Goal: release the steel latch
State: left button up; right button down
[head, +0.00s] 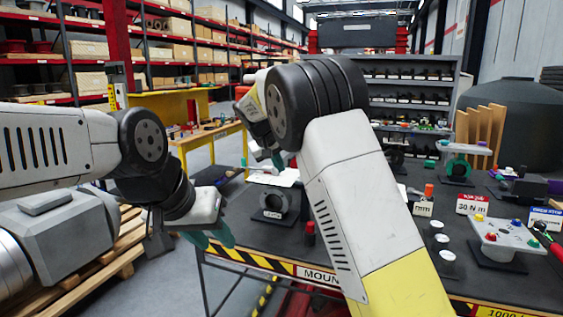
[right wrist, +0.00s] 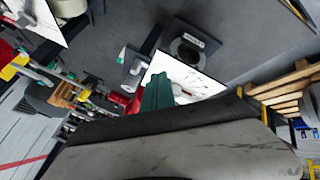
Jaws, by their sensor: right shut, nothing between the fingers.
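I cannot make out the steel latch clearly in either view. My right gripper (head: 276,160) has teal fingers and hangs over the far left part of the dark bench; its fingers also show in the right wrist view (right wrist: 157,92), shut and empty. They are in front of a white sheet with dark marks (right wrist: 196,80). A dark fixture with a round opening (head: 272,204) stands below it on the bench, and it also shows in the right wrist view (right wrist: 187,50). My left gripper (head: 215,236) is low at the bench's left edge; its finger gap is unclear.
The bench's striped front edge (head: 250,262) runs below my arms. A red-capped part (head: 309,233), several round pale parts and a plate with coloured knobs (head: 505,234) stand on the bench. A wooden pallet (head: 120,262) is at left. My right arm hides the bench's middle.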

aim_at(298, 180)
jog(key=x, duration=0.6)
jog(key=shift+s, duration=0.1)
jog(key=shift+w+d+r, duration=0.1)
jog(key=shift+w+d, duration=0.15)
jog(key=shift+d, duration=0.35)
jog(key=shift+w+d+r, duration=0.1)
jog(key=shift+w+d, duration=0.15)
jog(key=shift+d, duration=0.35)
jog(key=shift+w+d, duration=0.35)
jog(key=shift+d, duration=0.15)
jog(key=shift+s+d, duration=0.2)
jog(key=shift+d, duration=0.3)
jog(key=shift+s+d, duration=0.15)
jog(key=shift+d, duration=0.35)
jog(key=shift+a, duration=0.1)
